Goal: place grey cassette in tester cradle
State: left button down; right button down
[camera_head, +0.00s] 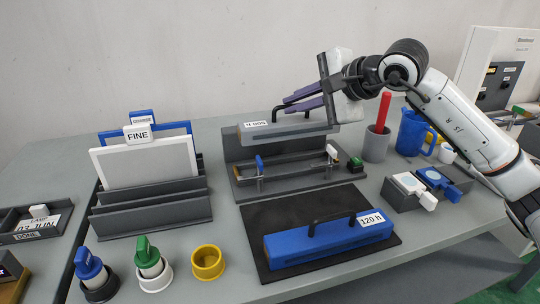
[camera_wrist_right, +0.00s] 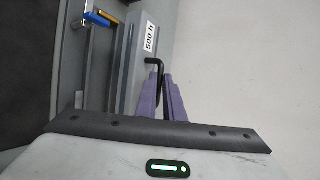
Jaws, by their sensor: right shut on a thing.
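The grey cassette (camera_head: 290,131) has a white label, seen upside down in the head view, and a black handle. In the right wrist view the grey cassette (camera_wrist_right: 130,68) shows its label reading 500 h. My right gripper (camera_head: 287,104) has purple fingers shut on the cassette's handle; the fingers also show in the wrist view (camera_wrist_right: 162,88). The dark grey tester cradle (camera_head: 240,180) stands mid-table, with brass-ended contacts and a blue and a white lever. The cassette is level with the top of its back wall; whether they touch is unclear. My left gripper is not in view.
A blue cassette (camera_head: 335,240) labelled 120 h lies on a black mat (camera_head: 260,210) in front of the cradle. A rack (camera_head: 150,212) with a FINE board is at left. A grey cup (camera_head: 376,145) with a red stick and a blue mug (camera_head: 410,132) stand at right.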

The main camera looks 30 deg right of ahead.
jog(key=b, duration=0.4)
jog(key=shift+w+a, duration=0.2)
jog(key=shift+s+b, duration=0.15)
jog(key=shift+b, duration=0.3)
jog(key=shift+a+r+b, duration=0.1)
jog(key=shift+b, duration=0.25)
notch_tip(320, 180, down, 10)
jog(key=shift+r+b, duration=0.2)
jog(key=shift+b, duration=0.95)
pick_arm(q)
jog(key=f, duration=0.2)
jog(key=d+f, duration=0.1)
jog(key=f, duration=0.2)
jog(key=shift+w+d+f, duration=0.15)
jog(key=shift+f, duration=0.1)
pick_arm(e)
jog(key=shift+f, duration=0.15)
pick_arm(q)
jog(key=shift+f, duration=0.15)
pick_arm(e)
jog(key=c, duration=1.9)
grip_release()
jog(key=shift+s, duration=0.1)
